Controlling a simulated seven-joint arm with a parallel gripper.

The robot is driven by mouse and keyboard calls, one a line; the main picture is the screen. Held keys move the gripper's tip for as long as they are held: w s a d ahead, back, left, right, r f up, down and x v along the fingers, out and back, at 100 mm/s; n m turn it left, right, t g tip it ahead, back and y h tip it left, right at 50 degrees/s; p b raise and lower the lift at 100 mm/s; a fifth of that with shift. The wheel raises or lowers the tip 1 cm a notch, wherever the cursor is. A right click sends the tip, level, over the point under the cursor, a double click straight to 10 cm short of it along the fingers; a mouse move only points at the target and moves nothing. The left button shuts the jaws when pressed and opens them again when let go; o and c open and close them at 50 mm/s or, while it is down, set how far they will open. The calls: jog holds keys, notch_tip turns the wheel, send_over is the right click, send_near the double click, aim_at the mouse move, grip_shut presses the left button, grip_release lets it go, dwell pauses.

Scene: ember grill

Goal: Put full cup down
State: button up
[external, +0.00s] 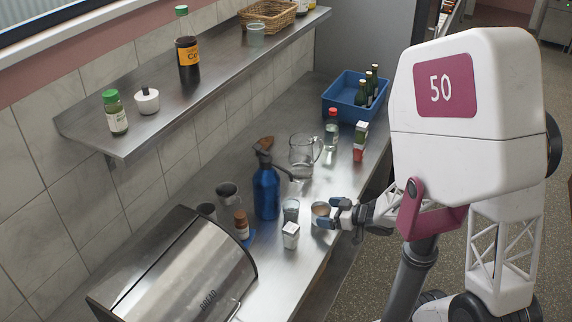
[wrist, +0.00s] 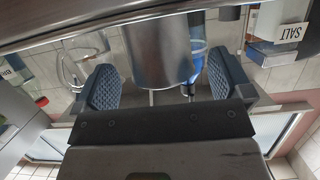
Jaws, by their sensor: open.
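A small metal cup (external: 320,209) is at the front edge of the steel counter, right at my gripper (external: 337,214). In the wrist view the grey metal cup (wrist: 162,52) fills the space between my two blue padded fingers (wrist: 163,85). The fingers are open, one on each side of it, with a gap visible at least on the right. The cup looks upright and appears to be on the counter.
A glass pitcher (external: 303,152) and a red-capped bottle (external: 331,132) stand behind. A bread bin (external: 180,268) fills the near left. A blue crate (external: 343,101) holds bottles.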

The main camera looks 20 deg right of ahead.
jog(key=shift+v, duration=2.4)
jog(key=shift+w+d+r+h, duration=0.2)
jog(key=shift+w+r+h, duration=0.05)
jog(key=shift+w+h, duration=0.15)
jog(key=w+d+r+m+h, duration=0.2)
jog(key=d+r+m+h, duration=0.4)
jog(key=d+r+h, duration=0.35)
jog(key=s+a+r+m+g, duration=0.1)
jog(key=s+r+g, duration=0.2)
jog(key=s, duration=0.4)
jog(key=s+a+r+m+g, duration=0.2)
jog(key=s+r+g, duration=0.2)
jog(key=s, duration=0.3)
jog(key=shift+a+g, duration=0.25)
jog(key=shift+g, duration=0.15)
